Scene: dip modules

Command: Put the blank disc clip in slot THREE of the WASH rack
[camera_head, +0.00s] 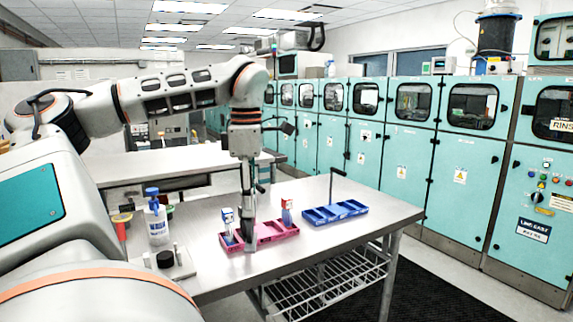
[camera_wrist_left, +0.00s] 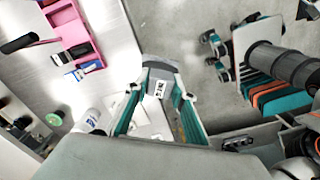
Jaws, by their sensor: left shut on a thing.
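My left gripper (camera_head: 247,238) hangs point-down in front of the pink rack (camera_head: 280,234) and hides its middle. In the left wrist view its teal-lined fingers (camera_wrist_left: 160,105) are shut on a grey clip with a small dark-marked white label (camera_wrist_left: 160,89). I cannot tell for sure that this is the blank disc clip. The pink rack also shows at the upper left there (camera_wrist_left: 78,30), apart from the fingers. A blue and white clip (camera_head: 228,216) and a red and blue clip (camera_head: 287,206) stand at the pink rack. A blue rack (camera_head: 335,212) lies to its right. Rack names and slot numbers are unreadable.
A white bottle with a blue cap (camera_head: 156,222) and a small black item (camera_head: 166,259) stand on the steel table (camera_head: 240,275) at the left. An upright handle (camera_head: 331,185) rises behind the blue rack. The table's right end is clear. Teal cabinets (camera_head: 400,160) line the back.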

